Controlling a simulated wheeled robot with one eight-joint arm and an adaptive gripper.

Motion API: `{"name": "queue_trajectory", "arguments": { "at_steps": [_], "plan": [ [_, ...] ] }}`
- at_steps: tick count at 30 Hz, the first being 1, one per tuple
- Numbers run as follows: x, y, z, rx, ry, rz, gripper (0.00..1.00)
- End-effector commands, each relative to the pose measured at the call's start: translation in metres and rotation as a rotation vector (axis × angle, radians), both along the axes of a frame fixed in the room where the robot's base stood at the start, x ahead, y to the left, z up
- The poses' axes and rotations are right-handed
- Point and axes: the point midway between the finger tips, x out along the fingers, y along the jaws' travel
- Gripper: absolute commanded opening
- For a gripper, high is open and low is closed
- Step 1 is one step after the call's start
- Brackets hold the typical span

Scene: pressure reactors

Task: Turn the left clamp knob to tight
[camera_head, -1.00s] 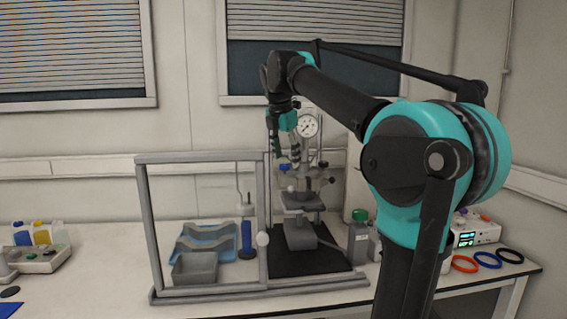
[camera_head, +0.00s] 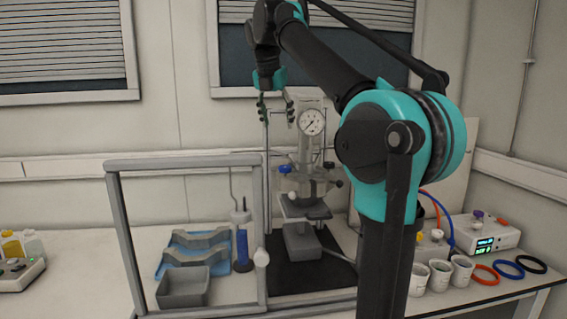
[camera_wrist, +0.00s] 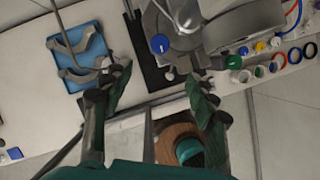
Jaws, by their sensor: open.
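The pressure reactor (camera_head: 306,165) stands behind the grey frame, with a round gauge (camera_head: 311,122) near its top. A blue knob (camera_head: 285,170) is on its left side, and a dark knob (camera_head: 339,184) sticks out at the right. A pale ball-ended knob (camera_head: 285,196) is lower left. I cannot tell which is the left clamp knob. My gripper (camera_head: 276,112) is open and empty, pointing down, above and left of the gauge in the picture. In the wrist view, the blue knob (camera_wrist: 159,44) lies beyond the spread fingertips (camera_wrist: 158,76), apart from them.
A grey frame (camera_head: 112,215) stands in front, its right post (camera_head: 259,210) beside the reactor. Behind it are a blue tray (camera_head: 165,270), a grey bin (camera_head: 183,290) and a blue cylinder (camera_head: 242,250). Cups (camera_head: 440,273) and coloured rings (camera_head: 508,270) lie right.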

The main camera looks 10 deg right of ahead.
Motion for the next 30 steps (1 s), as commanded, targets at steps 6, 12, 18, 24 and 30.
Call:
{"name": "queue_trajectory", "arguments": {
  "at_steps": [6,12,18,24,30],
  "plan": [
    [0.012,-0.007,-0.034,0.001,-0.001,-0.003,0.58],
    [0.026,-0.015,-0.071,0.001,-0.001,-0.004,0.58],
    [0.039,-0.022,-0.107,0.001,-0.001,-0.003,0.58],
    [0.049,-0.028,-0.136,0.001,-0.001,-0.004,0.58],
    [0.055,-0.031,-0.151,0.001,0.000,-0.002,0.58]
  ]
}}
